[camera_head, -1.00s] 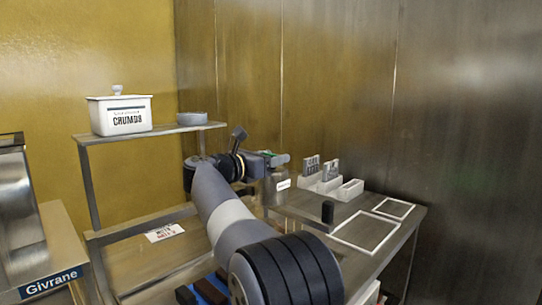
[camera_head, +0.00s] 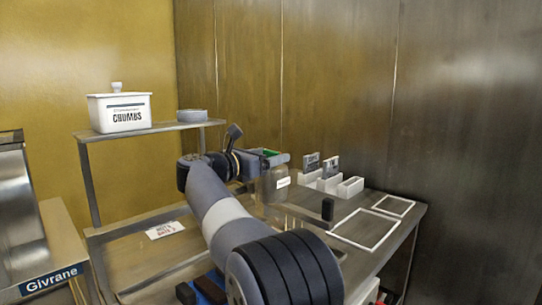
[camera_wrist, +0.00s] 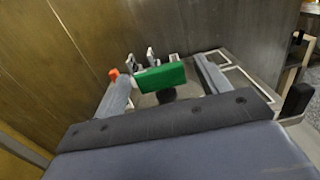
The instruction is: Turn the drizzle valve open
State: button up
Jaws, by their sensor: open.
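A green bar-shaped handle (camera_wrist: 160,77), which looks like the drizzle valve's handle, lies between my gripper's two grey fingers in the wrist view. A dark round part shows just below it. My gripper (camera_wrist: 163,72) is open, with a finger on each side of the handle. I cannot tell whether either finger touches it. In the head view, the green handle (camera_head: 270,153) shows at my gripper (camera_head: 272,159), above a grey canister (camera_head: 271,186) with a white label. The arm and gripper hide part of the canister and valve.
White holders (camera_head: 350,187) with grey upright cards stand right of the canister. An orange piece (camera_wrist: 113,74) is near the left finger. A shelf at left holds a white CRUMBS box (camera_head: 121,112).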

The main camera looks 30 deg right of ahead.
jog(key=v, duration=0.9)
jog(key=shift+a, duration=0.2)
jog(key=shift+s, duration=0.1)
jog(key=x, duration=1.1)
jog(key=shift+n+t+b, duration=0.3)
jog(key=shift+t+b, duration=0.05)
jog(key=shift+t, duration=0.15)
jog(key=shift+a+r+g+p, duration=0.1)
jog(key=shift+g+p, duration=0.2)
jog(key=shift+p, duration=0.1)
